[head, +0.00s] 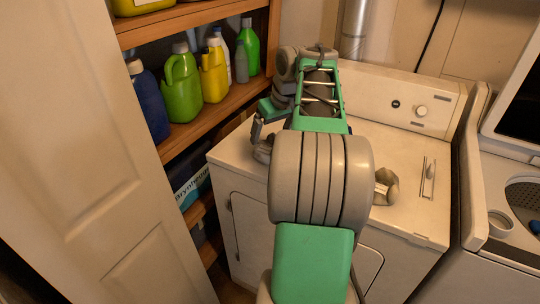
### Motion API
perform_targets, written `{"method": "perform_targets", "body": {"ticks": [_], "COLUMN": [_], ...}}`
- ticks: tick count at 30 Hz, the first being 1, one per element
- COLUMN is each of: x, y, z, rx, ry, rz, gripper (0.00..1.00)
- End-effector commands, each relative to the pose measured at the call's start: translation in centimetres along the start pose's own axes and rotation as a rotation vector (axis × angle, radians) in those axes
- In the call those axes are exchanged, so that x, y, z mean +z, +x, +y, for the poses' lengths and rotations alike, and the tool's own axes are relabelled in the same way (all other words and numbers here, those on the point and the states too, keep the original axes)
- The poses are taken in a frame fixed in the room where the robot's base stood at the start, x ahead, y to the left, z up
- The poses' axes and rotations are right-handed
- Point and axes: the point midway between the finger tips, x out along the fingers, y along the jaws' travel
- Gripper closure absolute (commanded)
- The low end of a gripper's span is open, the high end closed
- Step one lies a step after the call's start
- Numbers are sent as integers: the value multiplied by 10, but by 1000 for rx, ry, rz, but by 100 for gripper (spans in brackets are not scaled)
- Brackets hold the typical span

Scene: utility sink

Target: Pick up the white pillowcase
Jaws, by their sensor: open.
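A small crumpled beige-grey object (386,187) lies on top of the white dryer (395,150), just right of my arm. It may be the white pillowcase, but I cannot tell; no other cloth is clearly seen. My arm reaches forward over the dryer and hides the middle of its top. My gripper (261,141) is at the left of the arm, over the dryer's left back part near the shelf. It is open, its fingers are small and partly hidden by the arm, and nothing shows between them. It is well apart from the crumpled object.
A wooden shelf (205,120) with several bottles, including a green jug (181,88) and a yellow bottle (213,75), stands at left. A white door (90,150) is nearer. An open washer (500,255) with something blue (535,227) is at right. A silver duct (354,30) rises behind.

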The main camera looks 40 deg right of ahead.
Motion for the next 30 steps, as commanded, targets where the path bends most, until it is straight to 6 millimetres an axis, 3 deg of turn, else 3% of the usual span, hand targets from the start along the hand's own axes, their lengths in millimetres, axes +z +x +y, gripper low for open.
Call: {"method": "perform_targets", "body": {"ticks": [1,3,17,24,30], "x": [2,2,1,0,0], "y": [2,6,74,77,77], "z": [16,24,18,19,19], "rx": [8,10,10,12,12], "ry": [5,2,0,0,0], "rz": [3,4,5,7,7], "gripper": [4,0,0,0,16]}}
